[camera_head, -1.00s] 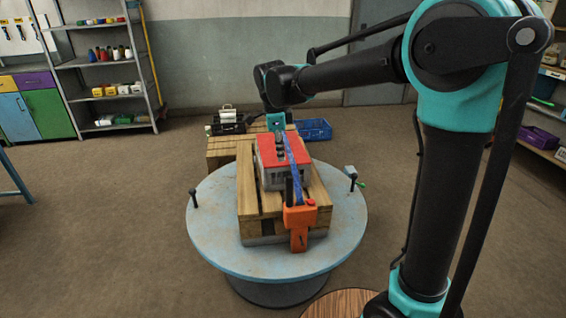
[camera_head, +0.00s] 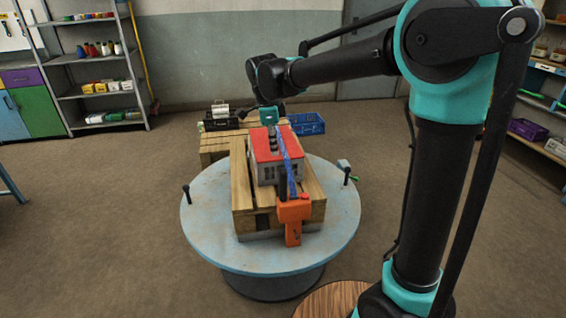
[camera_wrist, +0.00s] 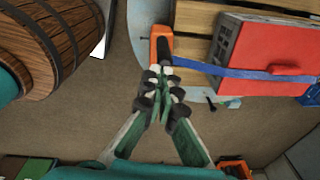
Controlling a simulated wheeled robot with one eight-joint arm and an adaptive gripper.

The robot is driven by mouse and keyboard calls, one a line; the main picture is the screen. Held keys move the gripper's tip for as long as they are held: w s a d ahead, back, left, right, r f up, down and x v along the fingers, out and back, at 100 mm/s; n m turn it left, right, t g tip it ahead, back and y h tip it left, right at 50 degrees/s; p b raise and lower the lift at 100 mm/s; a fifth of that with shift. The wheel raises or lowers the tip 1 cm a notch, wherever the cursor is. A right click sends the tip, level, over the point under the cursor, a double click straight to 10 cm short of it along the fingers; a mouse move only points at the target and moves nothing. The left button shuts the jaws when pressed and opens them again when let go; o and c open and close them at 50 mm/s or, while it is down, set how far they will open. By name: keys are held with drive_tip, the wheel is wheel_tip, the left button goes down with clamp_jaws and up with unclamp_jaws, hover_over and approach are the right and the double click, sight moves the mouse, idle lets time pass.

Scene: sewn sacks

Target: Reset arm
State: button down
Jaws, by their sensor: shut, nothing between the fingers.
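My gripper (camera_wrist: 163,85) is shut and empty in the wrist view, its dark fingertips together. In the head view my gripper (camera_head: 270,130) hangs over the red-topped grey box, partly overlapping it; the gap between them is hard to judge. The red-topped grey box (camera_head: 265,172) sits on a wooden pallet (camera_head: 241,185). A blue strap (camera_head: 287,157) runs along the box top to an orange tool (camera_head: 293,212) at the pallet's near end. In the wrist view the orange tool (camera_wrist: 161,33) and strap (camera_wrist: 225,70) lie just beyond the fingertips.
The pallet rests on a round pale-blue table (camera_head: 205,240) with small black posts near its rim. Behind it are another wooden pallet (camera_head: 214,146) and a blue crate (camera_head: 308,124). A wooden barrel (camera_wrist: 50,45) stands close in the wrist view. Shelves line both sides; the floor left is clear.

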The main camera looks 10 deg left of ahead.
drive_tip(key=s+d+f+n+t+y, duration=0.15)
drive_tip(key=d+f+n, duration=0.25)
drive_tip(key=d, duration=0.5)
drive_tip(key=s+d+f+n, duration=0.3)
drive_tip(key=d, duration=0.5)
drive_tip(key=s+d+f+n+t, duration=0.2)
drive_tip(key=s+d+f+n, duration=0.7)
drive_tip(key=s+d, duration=0.3)
drive_tip(key=shift+s+d+f, duration=0.3)
drive_tip(key=shift+s+f, duration=0.05)
drive_tip(key=shift+f, duration=0.05)
